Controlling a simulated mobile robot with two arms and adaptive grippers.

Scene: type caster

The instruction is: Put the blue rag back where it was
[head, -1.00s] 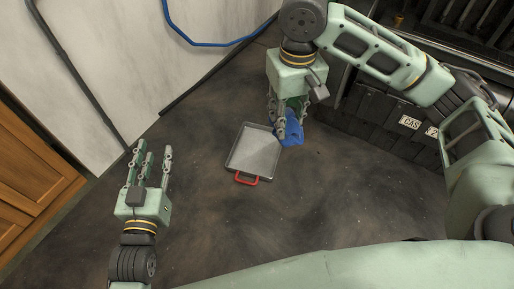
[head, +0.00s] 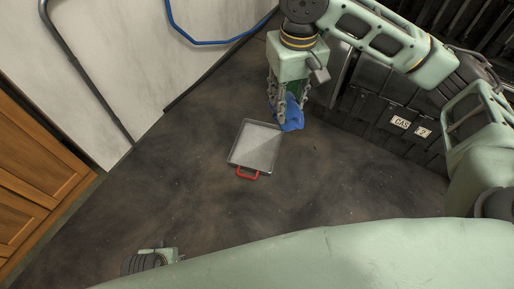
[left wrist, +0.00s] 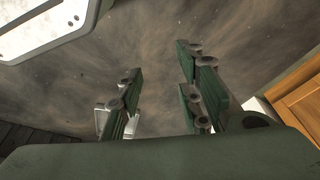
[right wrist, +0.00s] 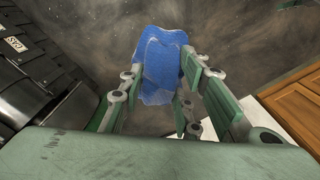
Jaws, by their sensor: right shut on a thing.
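The blue rag (head: 291,117) hangs from my right gripper (head: 279,108), beside the upper right corner of a grey metal tray (head: 237,150) with a red handle. In the right wrist view the blue rag (right wrist: 162,62) lies between the fingers of my right gripper (right wrist: 158,95), which is shut on it. I cannot tell whether the rag touches the floor. In the head view only part of my left arm shows at the bottom edge. In the left wrist view my left gripper (left wrist: 160,85) has its fingers apart with nothing between them.
A black case with white labels (head: 401,122) stands right of the rag. A pale wall panel with a blue hose (head: 205,43) is at the back, and a wooden cabinet (head: 35,170) is at the left. The dark floor (head: 200,220) around the tray is clear.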

